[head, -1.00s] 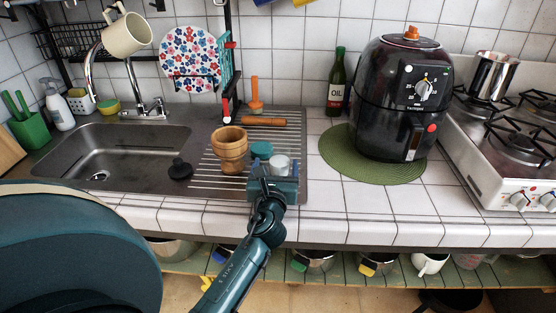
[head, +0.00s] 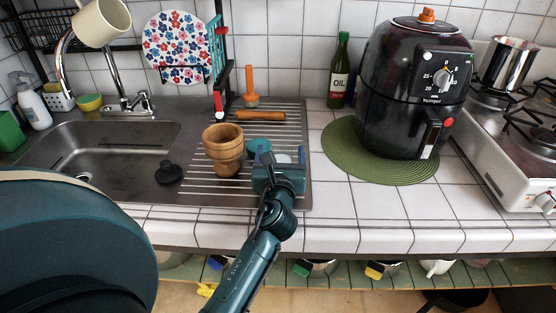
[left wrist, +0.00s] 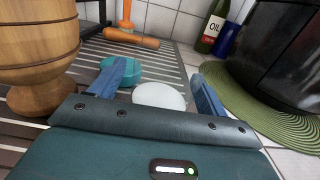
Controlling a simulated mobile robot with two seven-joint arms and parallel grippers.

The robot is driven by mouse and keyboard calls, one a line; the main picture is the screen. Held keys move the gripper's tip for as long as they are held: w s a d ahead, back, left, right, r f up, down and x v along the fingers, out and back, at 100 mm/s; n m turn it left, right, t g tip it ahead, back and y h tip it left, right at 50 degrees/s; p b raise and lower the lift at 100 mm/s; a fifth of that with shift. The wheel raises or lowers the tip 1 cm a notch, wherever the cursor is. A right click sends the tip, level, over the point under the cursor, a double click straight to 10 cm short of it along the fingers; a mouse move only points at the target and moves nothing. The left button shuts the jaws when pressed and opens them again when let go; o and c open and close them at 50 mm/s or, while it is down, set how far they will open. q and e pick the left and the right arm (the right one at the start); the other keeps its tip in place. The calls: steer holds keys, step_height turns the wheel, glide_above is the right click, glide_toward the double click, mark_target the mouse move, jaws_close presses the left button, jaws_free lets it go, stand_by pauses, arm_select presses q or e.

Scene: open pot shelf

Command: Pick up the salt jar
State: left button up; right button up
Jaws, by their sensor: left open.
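A small white-topped jar (head: 283,158), which looks like the salt jar, stands on the ribbed drainboard. It is mostly hidden behind my left gripper (head: 279,166) in the head view. In the left wrist view, its white round top (left wrist: 158,95) shows between the two blue fingers of my open left gripper (left wrist: 158,72). No label is readable, and I cannot tell whether the fingers touch it. A teal round-topped item (head: 258,146) is just behind it to the left. My right gripper is not in view.
A wooden mortar (head: 224,150) stands close left of the gripper. A wooden rolling pin (head: 260,115) lies behind. An oil bottle (head: 339,72), a black air fryer (head: 412,90) and its green mat (head: 345,160) are to the right. The sink (head: 105,150) is left.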

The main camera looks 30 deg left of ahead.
arm_select(q)
steer(key=shift+w, duration=0.15)
steer(key=shift+c, duration=0.6)
steer(key=c, duration=0.9)
steer(key=shift+r, duration=0.1)
steer(key=shift+c, duration=0.7)
